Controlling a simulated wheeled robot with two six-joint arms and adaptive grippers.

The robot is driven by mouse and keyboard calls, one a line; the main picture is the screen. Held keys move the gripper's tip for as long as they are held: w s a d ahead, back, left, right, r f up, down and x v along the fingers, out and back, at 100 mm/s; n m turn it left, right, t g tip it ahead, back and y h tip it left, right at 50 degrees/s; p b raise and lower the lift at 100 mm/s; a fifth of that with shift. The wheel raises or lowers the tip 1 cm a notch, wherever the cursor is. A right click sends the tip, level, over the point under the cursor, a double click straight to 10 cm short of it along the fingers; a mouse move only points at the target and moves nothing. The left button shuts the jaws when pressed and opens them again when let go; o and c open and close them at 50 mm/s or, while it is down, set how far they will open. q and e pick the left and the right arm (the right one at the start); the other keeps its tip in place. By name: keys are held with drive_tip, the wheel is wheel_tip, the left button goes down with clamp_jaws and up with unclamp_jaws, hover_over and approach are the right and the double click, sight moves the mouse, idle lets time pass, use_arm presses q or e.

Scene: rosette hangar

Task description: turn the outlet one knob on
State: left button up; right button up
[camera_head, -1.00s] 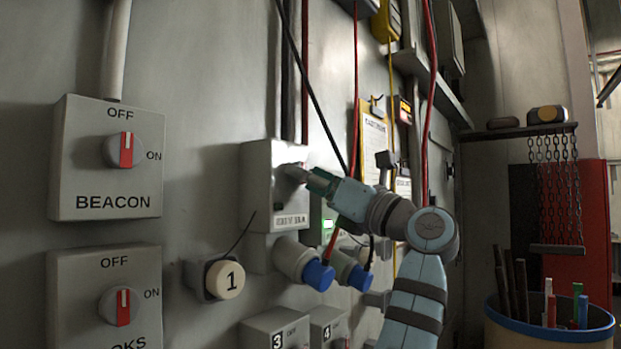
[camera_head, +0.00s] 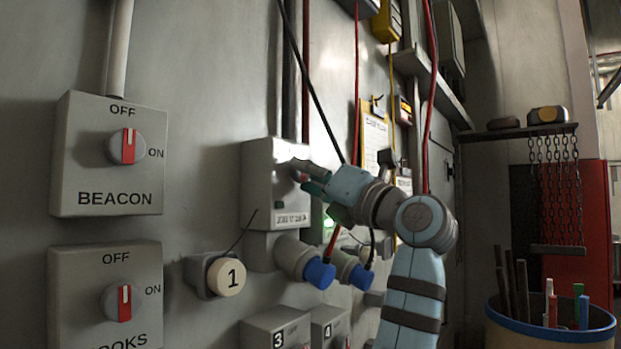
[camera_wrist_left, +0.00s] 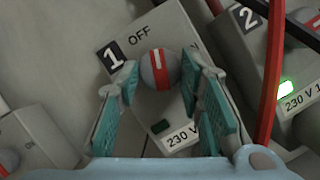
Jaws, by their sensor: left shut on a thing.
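The outlet one box (camera_head: 258,180) is a grey box on the wall. In the left wrist view it carries a "1" plate, the word OFF and a dark indicator (camera_wrist_left: 160,127). Its round grey knob (camera_wrist_left: 147,72) has a red bar with a white line, pointing roughly up toward the OFF side. My left gripper (camera_head: 305,180) is at the front of this box, shut on the knob. In the left wrist view its green-padded fingers (camera_wrist_left: 160,82) stand on either side of the knob. The gripper hides most of the knob in the head view. My right gripper is out of view.
The outlet two box (camera_wrist_left: 246,50) stands close beside, with a lit green lamp (camera_wrist_left: 286,88). A red cable (camera_wrist_left: 272,75) hangs between the boxes. Blue-ended plugs (camera_head: 319,274) sit below. Beacon (camera_head: 112,180) and lower switch boxes are at left, a pencil-filled bin (camera_head: 545,332) at right.

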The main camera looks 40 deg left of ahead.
use_arm(q)
drive_tip(key=shift+s+r+m+t+h+p, duration=0.1)
drive_tip(key=shift+r+m+t+h+p, duration=0.2)
drive_tip(key=shift+m+h+p, duration=1.5)
drive_tip(key=shift+s+r+m+t+p, duration=0.1)
drive_tip(key=shift+m+t+p, duration=0.35)
drive_tip(key=shift+m, duration=2.8)
drive_tip(key=shift+r+m+t+h+p, duration=0.2)
drive_tip(key=shift+m+h+p, duration=0.85)
drive_tip(key=shift+m, duration=1.5)
drive_tip(key=shift+f, duration=0.1)
drive_tip(key=o, duration=1.2)
drive_tip(key=shift+c, duration=0.2)
drive_tip(key=v, duration=0.7)
